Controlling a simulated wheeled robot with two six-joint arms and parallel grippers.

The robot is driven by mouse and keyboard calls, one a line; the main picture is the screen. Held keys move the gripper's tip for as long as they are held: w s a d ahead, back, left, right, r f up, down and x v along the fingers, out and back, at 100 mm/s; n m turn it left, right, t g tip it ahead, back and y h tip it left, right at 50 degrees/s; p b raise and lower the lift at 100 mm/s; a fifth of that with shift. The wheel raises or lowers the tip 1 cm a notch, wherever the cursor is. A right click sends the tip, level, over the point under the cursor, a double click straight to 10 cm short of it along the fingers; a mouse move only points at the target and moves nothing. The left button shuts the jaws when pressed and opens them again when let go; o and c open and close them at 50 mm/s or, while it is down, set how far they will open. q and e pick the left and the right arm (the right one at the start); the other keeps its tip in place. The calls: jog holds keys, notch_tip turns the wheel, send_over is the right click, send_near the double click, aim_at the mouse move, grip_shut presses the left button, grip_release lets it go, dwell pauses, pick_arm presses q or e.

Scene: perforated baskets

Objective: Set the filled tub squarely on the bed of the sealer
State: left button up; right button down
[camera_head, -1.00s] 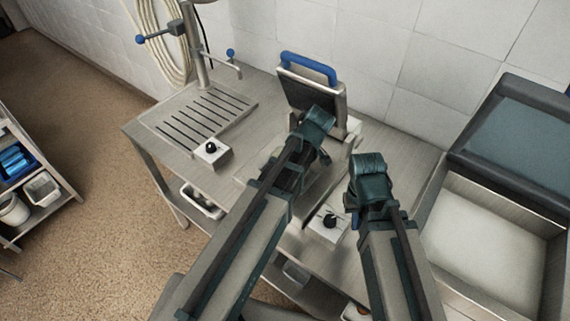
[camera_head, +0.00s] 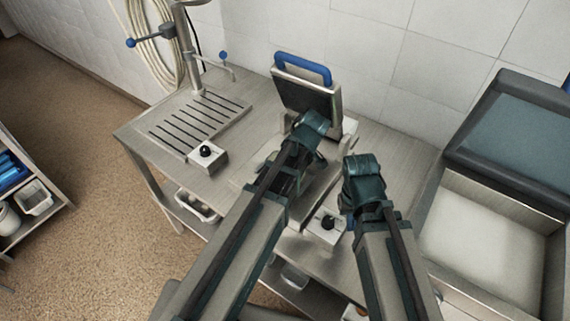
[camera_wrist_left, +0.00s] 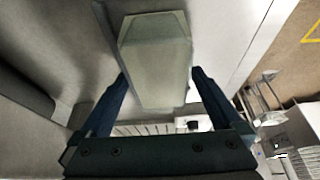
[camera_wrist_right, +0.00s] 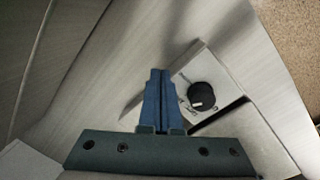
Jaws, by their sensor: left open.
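The sealer stands on the steel table with its lid raised; the lid (camera_head: 305,97) has a dark inner face and a blue handle (camera_head: 302,68). My left gripper (camera_head: 316,160) is over the sealer's bed, whose middle is hidden by the arm. In the left wrist view a pale, blocky thing that looks like the tub (camera_wrist_left: 155,60) lies between the open, spread blue fingers. I cannot tell its contents or whether it sits square. My right gripper (camera_head: 350,221) is beside the sealer, its blue fingers together and empty in the right wrist view (camera_wrist_right: 158,95).
A control box (camera_head: 324,233) with a black knob sits in front of the sealer, close to my right gripper. A slotted drain plate (camera_head: 200,120) with a tap is on the left. A tiled wall closes the back.

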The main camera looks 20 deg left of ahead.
pick_arm(q)
jog(key=p+v, duration=1.1)
jog(key=v, duration=0.1)
jog(key=shift+s, duration=0.1)
dwell(0.4)
